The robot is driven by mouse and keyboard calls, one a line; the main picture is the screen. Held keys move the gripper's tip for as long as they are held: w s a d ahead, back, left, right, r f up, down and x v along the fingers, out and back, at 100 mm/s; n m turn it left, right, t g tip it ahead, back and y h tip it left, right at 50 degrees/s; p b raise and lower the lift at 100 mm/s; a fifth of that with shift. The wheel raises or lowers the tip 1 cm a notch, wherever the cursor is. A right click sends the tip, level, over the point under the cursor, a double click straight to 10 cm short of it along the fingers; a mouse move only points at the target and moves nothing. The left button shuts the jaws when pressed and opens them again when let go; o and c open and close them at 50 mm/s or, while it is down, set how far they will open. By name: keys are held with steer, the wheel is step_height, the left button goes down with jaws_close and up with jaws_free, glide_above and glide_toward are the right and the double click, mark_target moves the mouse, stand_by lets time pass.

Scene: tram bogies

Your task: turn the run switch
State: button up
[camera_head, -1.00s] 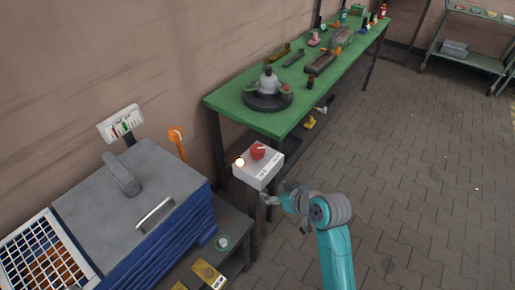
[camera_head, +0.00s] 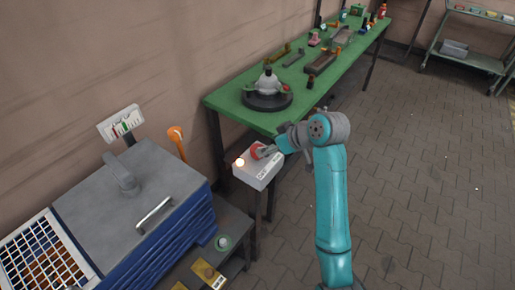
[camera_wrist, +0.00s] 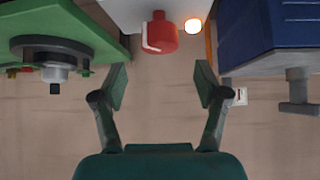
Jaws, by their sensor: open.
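The run switch is a red knob with a white mark (camera_wrist: 160,33), on a pale box beside a lit orange-white lamp (camera_wrist: 193,26). In the head view the red knob (camera_head: 257,152) sits on top of the grey-white box (camera_head: 258,172), partly covered by my gripper. In the wrist view my gripper (camera_wrist: 160,75) is open and empty, its two fingers spread left and right. The knob lies ahead, between the lines of the fingers and beyond the tips. In the head view my gripper (camera_head: 271,152) is right beside the knob; contact cannot be told.
A green workbench (camera_head: 225,101) with a round fixture (camera_head: 267,94) and several parts stands behind the box. A blue machine with a grey lid (camera_head: 160,185) stands to the left. An orange-topped post (camera_head: 176,138) rises behind it. Paved floor (camera_head: 430,180) is open to the right.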

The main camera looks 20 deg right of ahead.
steer(key=x, duration=0.7)
steer(key=c, duration=1.2)
